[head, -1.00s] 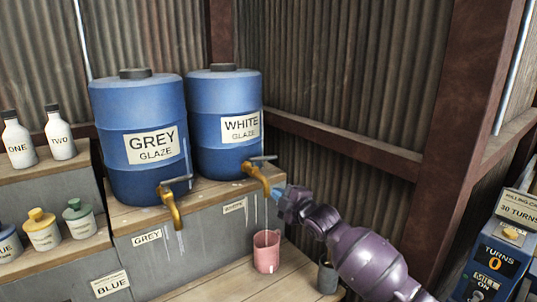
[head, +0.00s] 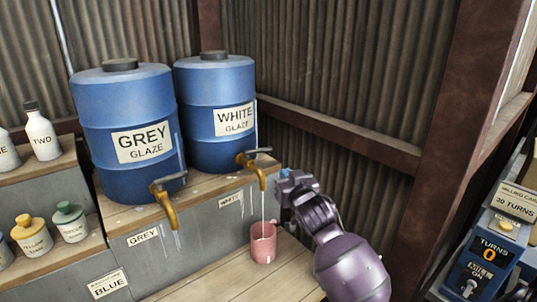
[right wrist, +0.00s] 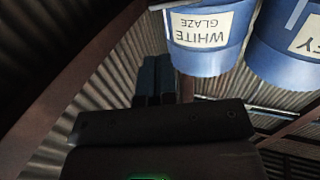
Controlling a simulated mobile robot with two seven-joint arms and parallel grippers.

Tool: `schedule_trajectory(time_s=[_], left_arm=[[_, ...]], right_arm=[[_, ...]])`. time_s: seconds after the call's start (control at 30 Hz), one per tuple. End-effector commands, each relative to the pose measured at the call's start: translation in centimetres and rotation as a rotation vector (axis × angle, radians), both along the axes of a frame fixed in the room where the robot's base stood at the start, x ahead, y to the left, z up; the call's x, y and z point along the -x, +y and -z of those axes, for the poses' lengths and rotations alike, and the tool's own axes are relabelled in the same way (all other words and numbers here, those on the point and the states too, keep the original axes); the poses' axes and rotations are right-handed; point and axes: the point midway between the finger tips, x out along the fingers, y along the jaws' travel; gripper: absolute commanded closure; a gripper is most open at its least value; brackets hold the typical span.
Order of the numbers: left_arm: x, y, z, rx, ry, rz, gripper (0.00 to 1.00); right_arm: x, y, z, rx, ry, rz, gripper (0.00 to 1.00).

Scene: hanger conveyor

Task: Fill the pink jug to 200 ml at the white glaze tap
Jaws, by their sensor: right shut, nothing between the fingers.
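The pink jug (head: 263,242) stands upright on the wooden ledge below the white glaze tap (head: 254,166). A thin pale stream runs from the tap's spout down to the jug. The level and marks inside the jug are too small to read. The blue WHITE GLAZE barrel (head: 215,147) stands behind the tap; it also shows upside down in the right wrist view (right wrist: 197,50). My right gripper (head: 283,174) is shut and empty, just right of the tap and above the jug, apart from both. Its fingers (right wrist: 152,80) show in the right wrist view. My left gripper is out of view.
The GREY GLAZE barrel (head: 120,100) and its tap (head: 165,197) are to the left. Small bottles and jars (head: 70,222) stand on the left shelves. A machine with a turns counter (head: 487,252) is at the right edge. A corrugated wall is close behind.

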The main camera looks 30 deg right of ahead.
Motion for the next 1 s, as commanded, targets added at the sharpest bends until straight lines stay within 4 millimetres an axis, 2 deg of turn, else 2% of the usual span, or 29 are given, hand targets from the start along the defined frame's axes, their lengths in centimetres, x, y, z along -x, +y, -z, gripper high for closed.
schedule_trajectory(time_s=[0.17, 0.7, 1.0], left_arm=[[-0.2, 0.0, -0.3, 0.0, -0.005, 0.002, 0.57], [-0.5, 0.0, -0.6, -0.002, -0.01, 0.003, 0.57], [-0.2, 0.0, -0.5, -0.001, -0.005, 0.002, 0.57]], right_arm=[[-1.8, -0.4, -0.1, 0.0, -0.003, -0.002, 1.0], [-10.1, -2.7, -0.1, 0.002, 0.0, -0.001, 1.0], [-12.8, -3.4, -0.1, 0.002, 0.0, -0.002, 1.0]])
